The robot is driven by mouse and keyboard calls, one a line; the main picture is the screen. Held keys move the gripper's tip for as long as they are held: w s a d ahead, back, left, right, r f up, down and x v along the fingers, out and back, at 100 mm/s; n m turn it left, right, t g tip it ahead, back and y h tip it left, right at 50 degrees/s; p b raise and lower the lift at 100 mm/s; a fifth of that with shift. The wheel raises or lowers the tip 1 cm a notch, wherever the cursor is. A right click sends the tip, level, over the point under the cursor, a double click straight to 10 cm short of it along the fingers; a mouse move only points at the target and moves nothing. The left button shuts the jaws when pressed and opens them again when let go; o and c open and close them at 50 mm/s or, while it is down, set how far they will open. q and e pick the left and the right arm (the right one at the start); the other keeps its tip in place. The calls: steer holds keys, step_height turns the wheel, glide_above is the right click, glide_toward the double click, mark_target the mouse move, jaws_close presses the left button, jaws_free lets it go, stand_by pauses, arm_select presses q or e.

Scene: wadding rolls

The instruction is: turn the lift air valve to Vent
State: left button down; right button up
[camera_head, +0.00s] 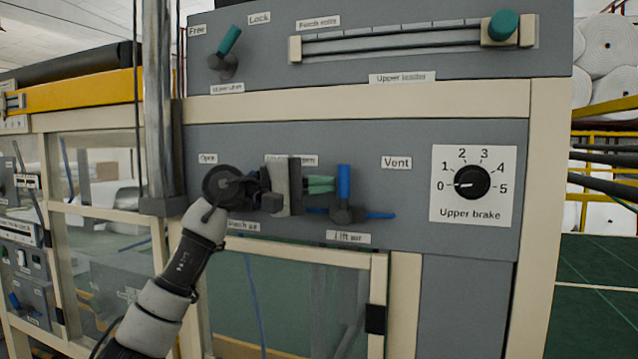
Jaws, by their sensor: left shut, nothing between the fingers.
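The lift air valve (347,213) is on the grey panel above the "Lift air" label (348,238). Its blue handle (344,182) stands upright, and short blue stubs show on both sides of its body. The "Vent" label (396,162) is up and to the right of the handle. My left gripper (322,184) reaches across the panel from the left. Its greenish fingertips look shut and empty, just left of the blue handle; I cannot tell whether they touch it. My right gripper is not in view.
The upper brake dial (472,183) is right of the valve, pointing near 0. Above are a teal-handled lever (229,40) and a slider with a teal knob (503,25). A grey post (158,100) stands left of my wrist. A framed clear door (290,300) is below.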

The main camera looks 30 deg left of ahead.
mark_target(344, 179)
arm_select(q)
steer(key=shift+w+d+r, duration=0.15)
steer(key=shift+d, duration=0.55)
steer(key=shift+w+d+r, duration=0.1)
steer(key=shift+d+r, duration=0.1)
steer(key=shift+d, duration=0.55)
steer(key=shift+w+d+r, duration=0.15)
steer(key=shift+d, duration=0.55)
steer(key=shift+d, duration=0.1)
